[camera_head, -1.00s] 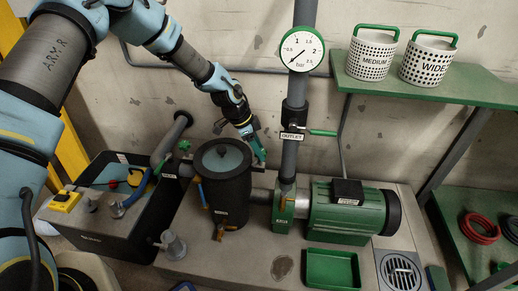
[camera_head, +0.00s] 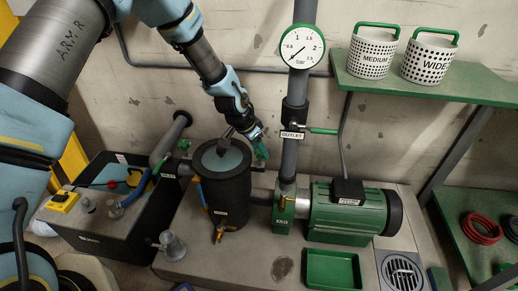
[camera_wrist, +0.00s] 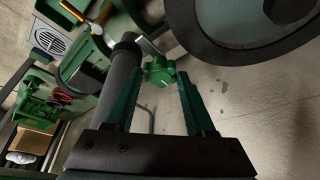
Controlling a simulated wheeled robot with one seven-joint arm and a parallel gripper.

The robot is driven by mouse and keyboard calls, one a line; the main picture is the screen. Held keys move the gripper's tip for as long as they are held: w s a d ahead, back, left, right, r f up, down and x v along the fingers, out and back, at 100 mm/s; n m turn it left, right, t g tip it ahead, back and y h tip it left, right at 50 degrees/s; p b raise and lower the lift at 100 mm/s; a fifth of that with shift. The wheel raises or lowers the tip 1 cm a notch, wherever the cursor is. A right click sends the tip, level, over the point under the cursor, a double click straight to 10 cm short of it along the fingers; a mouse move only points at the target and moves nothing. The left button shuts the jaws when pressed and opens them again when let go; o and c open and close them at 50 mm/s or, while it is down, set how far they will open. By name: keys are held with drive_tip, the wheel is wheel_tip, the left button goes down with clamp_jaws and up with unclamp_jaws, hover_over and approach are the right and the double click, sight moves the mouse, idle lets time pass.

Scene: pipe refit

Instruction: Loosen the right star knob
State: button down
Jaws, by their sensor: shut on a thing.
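The right star knob (camera_wrist: 160,72) is green with a pale mark on its face. In the wrist view it sits between the fingertips of my gripper (camera_wrist: 159,76), which is shut on it. In the head view my gripper (camera_head: 262,152) is at the right of the dark round strainer pot (camera_head: 225,195), near its lid rim, and hides the knob. The pot's lid (camera_head: 221,160) is on top of it; part of the lid (camera_wrist: 255,30) also fills the wrist view's upper right. A small green part (camera_head: 184,145), perhaps another knob, shows left of the pot.
The vertical outlet pipe (camera_head: 289,160) with its green-handled valve (camera_head: 322,131) stands just right of my gripper. The green pump motor (camera_head: 345,212) and a green tray (camera_head: 332,268) are further right. A black tub (camera_head: 115,232) is left. Two white baskets stand on the shelf (camera_head: 450,85).

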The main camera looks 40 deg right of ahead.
idle(0.3)
drive_tip(key=shift+c, duration=2.2)
unclamp_jaws()
drive_tip(key=v, duration=1)
drive_tip(key=shift+a+r, duration=0.25)
drive_tip(key=shift+r, duration=0.1)
